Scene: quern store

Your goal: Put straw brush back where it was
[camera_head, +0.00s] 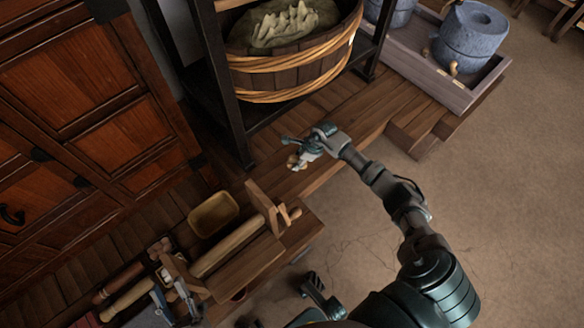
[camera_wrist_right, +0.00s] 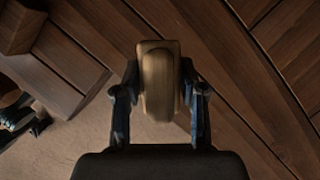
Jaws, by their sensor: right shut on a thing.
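My right gripper (camera_head: 298,153) reaches out over the wooden platform in the head view. It is shut on a tan piece, which I take to be the straw brush (camera_head: 293,161). In the right wrist view the straw brush (camera_wrist_right: 159,78) shows as a pale brown block with a rounded end between the two fingers. No bristles can be made out. My left gripper (camera_head: 315,287) appears as a dark shape low over the floor, beside the end of the workbench. Its jaws are too small and dark to read.
The low workbench (camera_head: 250,268) with an upright wooden piece stands lower left, with tools beside it. A wooden tray (camera_head: 213,214) lies nearby. A rope-bound tub (camera_head: 290,76) stands in a black rack. Stone querns (camera_head: 470,40) stand at upper right. The platform (camera_head: 345,125) is bare around the right gripper.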

